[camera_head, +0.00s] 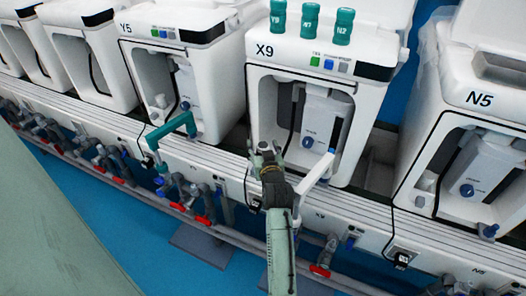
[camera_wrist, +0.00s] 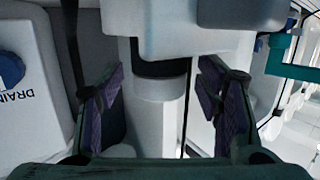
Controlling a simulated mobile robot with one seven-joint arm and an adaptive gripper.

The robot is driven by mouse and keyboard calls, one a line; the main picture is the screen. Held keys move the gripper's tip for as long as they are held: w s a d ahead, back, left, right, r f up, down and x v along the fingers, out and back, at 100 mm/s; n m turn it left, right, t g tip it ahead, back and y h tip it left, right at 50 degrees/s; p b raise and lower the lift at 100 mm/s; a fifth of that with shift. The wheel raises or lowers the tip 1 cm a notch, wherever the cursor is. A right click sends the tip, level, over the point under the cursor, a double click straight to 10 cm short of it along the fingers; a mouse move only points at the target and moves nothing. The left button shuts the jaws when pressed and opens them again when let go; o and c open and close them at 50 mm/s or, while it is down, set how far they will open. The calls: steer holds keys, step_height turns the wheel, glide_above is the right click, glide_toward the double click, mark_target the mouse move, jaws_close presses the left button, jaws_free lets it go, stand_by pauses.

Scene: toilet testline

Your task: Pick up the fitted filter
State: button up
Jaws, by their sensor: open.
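No part is labelled as a filter, so I cannot tell for certain which one is the fitted filter. In the wrist view, a white cylinder (camera_wrist: 155,115) with a dark band near its top stands between the fingers of my gripper (camera_wrist: 160,110). The purple-padded fingers are open on either side of it, with visible gaps. A white block (camera_wrist: 180,35) covers the cylinder's upper end. In the head view, my gripper (camera_head: 266,152) is at the front of the open unit X9 (camera_head: 350,115). My gripper hides part of that opening.
A white arm-like part (camera_head: 318,172) sticks out of X9 beside my gripper. A teal bent pipe (camera_head: 172,130) projects from unit Y5 on the left. Three teal labelled cylinders (camera_head: 310,20) stand on X9. Pipes with red valves (camera_head: 205,220) run below. Unit N5 (camera_head: 470,165) is right.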

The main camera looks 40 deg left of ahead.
steer(key=shift+w+a, duration=0.1)
steer(key=c, duration=1.3)
